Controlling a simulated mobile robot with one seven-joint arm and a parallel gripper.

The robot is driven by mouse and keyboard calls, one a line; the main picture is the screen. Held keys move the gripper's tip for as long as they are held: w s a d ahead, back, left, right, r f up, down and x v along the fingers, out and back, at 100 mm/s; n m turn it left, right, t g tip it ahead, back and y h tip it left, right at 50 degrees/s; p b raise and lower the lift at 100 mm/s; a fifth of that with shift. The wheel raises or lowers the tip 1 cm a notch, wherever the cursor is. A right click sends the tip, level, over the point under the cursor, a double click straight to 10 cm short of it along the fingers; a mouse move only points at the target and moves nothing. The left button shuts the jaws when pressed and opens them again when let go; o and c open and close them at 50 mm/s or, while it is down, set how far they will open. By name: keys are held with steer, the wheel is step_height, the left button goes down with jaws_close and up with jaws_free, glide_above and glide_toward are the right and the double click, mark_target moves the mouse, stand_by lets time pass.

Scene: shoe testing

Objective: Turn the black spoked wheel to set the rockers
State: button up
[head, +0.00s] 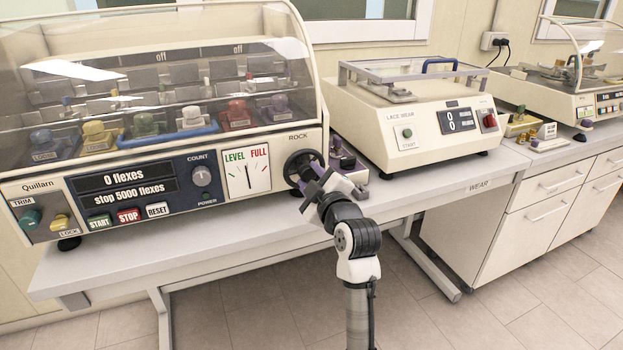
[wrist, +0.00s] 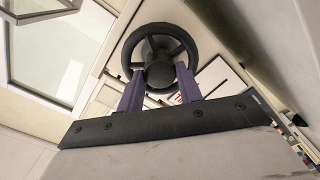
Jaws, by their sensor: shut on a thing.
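The black spoked wheel (head: 301,168) is on the right end of the front of the cream Quilarn machine, under the word ROCK. It also shows at the top middle of the wrist view (wrist: 133,43). My gripper (head: 312,184) is at the wheel, with its purple fingers (wrist: 160,90) on either side of the dark hub. It is shut on the hub, inside the rim. The LEVEL/FULL dial (head: 247,170) is just left of the wheel, and its needle stands close to upright, between the two words. My gripper hides the lower right of the wheel in the head view.
The clear hood (head: 150,60) covers the rockers. START, STOP and RESET buttons and a COUNT knob (head: 202,176) sit left of the dial. A purple-topped box (head: 345,160) stands close right of the wheel. The lace wear machine (head: 420,130) stands further right.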

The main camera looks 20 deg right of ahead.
steer(key=m, duration=0.3)
steer(key=shift+m, duration=0.4)
steer(key=m+p, duration=0.1)
steer(key=m, duration=0.3)
steer(key=shift+m, duration=0.3)
steer(key=m+p, duration=0.2)
steer(key=m, duration=0.2)
steer(key=shift+m, duration=0.3)
steer(key=m+p, duration=0.2)
steer(key=m, duration=0.2)
steer(key=shift+d+f, duration=0.1)
steer(key=o, duration=1)
